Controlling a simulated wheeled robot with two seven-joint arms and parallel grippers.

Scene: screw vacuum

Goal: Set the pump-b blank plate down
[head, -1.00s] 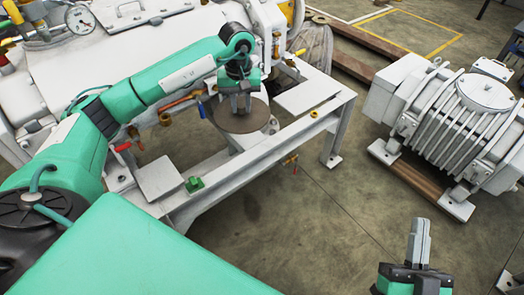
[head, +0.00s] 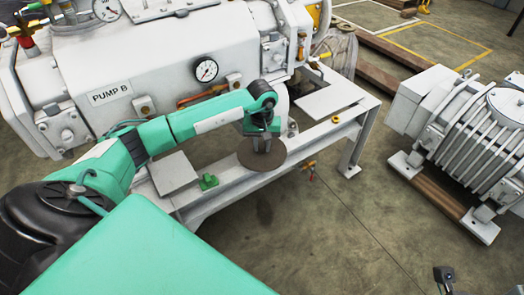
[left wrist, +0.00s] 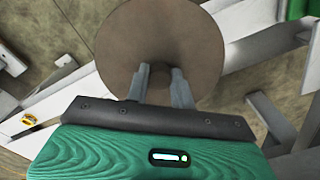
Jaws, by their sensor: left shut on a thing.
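The blank plate is a round, flat brown-grey disc (head: 262,163), also large in the left wrist view (left wrist: 125,55). My left gripper (head: 263,145) is shut on it, with both fingers (left wrist: 161,82) at a part near the disc's middle; the exact grip is hard to see. The plate is over the front rail of the pump frame, and I cannot tell whether it touches the rail. Pump B (head: 165,60) is the white body behind, with its name label. My right gripper (head: 444,275) barely shows at the lower right, too small to judge.
The white frame (head: 325,137) has a flat pad (head: 172,172) left of the plate and another (head: 330,97) to its right. A small green part (head: 208,181) sits on the rail. A ribbed white unit (head: 475,140) stands at right.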

